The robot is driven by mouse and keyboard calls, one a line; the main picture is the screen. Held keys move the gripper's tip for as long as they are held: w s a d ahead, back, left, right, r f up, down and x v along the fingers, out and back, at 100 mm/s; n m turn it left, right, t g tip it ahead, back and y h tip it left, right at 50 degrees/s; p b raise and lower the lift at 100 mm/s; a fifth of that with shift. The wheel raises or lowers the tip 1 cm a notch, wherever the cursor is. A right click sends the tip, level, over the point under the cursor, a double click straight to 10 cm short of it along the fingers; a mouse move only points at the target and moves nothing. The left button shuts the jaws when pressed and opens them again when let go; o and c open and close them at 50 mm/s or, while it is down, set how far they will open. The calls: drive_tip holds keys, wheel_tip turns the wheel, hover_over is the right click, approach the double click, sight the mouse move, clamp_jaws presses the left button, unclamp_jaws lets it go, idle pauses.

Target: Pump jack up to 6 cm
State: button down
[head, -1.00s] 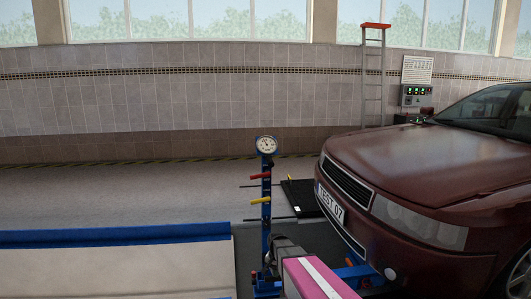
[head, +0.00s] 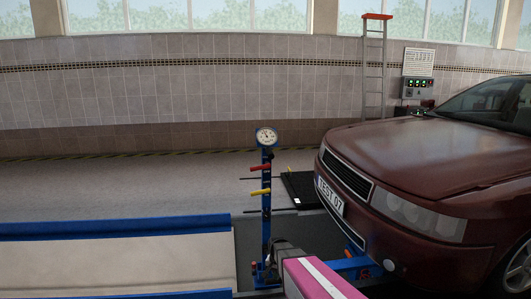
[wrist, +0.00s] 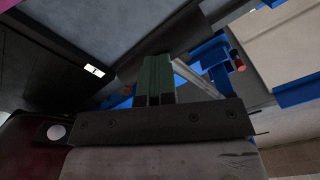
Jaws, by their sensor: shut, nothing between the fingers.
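The blue jack (head: 266,215) stands upright in front of the car, with a round dial gauge (head: 266,136) on top. A red lever (head: 260,168) and a yellow lever (head: 260,192) stick out to the left of its column. The gauge reading is too small to tell. My gripper (wrist: 157,62) shows in the wrist view with its green fingers together and empty. In the head view its dark end (head: 287,252) is low, beside the jack's base, and hides part of it. Blue jack parts (wrist: 212,58) appear right of the fingers in the wrist view, apart from them.
The dark red car (head: 415,170) fills the right side. A blue-edged platform (head: 115,228) lies at the lower left. A black plate (head: 300,187) lies behind the jack. A ladder (head: 374,70) and control box (head: 416,90) are at the tiled wall.

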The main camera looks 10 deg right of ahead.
drive_tip(key=shift+s+f, duration=0.2)
drive_tip(key=shift+f, duration=0.7)
drive_tip(key=shift+w+r, duration=0.3)
drive_tip(key=shift+r, duration=0.85)
drive_tip(key=shift+w+r, duration=0.3)
drive_tip(key=shift+r, duration=0.9)
drive_tip(key=shift+w+r, duration=0.3)
drive_tip(key=shift+r, duration=0.85)
drive_tip(key=w+r, duration=0.4)
drive_tip(key=r, duration=0.3)
drive_tip(key=shift+r, duration=0.4)
wheel_tip(320, 180, up, 7)
